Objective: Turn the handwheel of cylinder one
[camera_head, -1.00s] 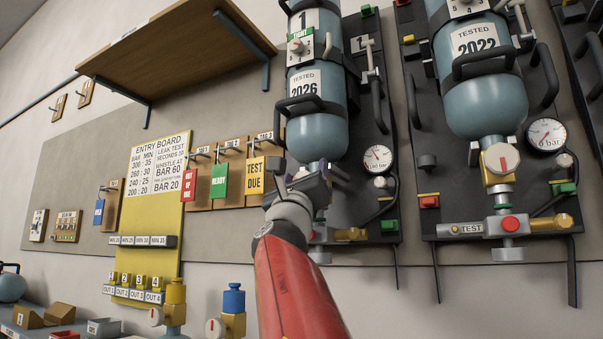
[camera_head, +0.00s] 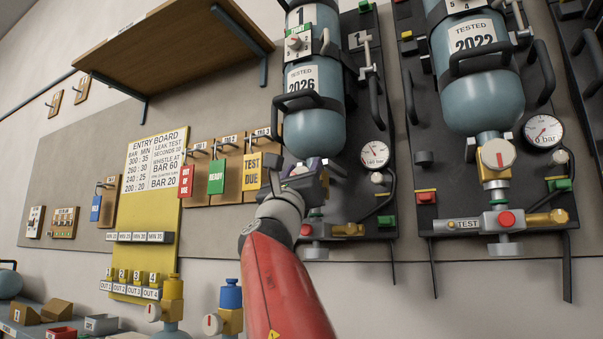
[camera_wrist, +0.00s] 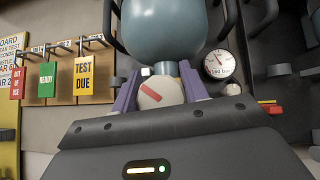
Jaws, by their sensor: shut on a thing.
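Cylinder one (camera_head: 312,133) is a blue-grey bottle tagged 1 and TESTED 2026, upright on a dark back plate; its rounded bottom also shows in the wrist view (camera_wrist: 165,30). Its handwheel (camera_wrist: 152,94) is a cream round knob with a slanted red bar, just below the bottle. My gripper (camera_head: 312,172) reaches up to the valve from below and hides the handwheel in the head view. In the wrist view, the purple fingers of my gripper (camera_wrist: 158,93) stand on both sides of the handwheel, shut on it.
A pressure gauge (camera_head: 374,153) sits right of the valve, with a black hose below it. A second cylinder (camera_head: 478,85) with its own handwheel (camera_head: 498,155) hangs to the right. Hanging tags, including TEST DUE (camera_head: 251,172), are at left. A wooden shelf (camera_head: 175,50) juts out at upper left.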

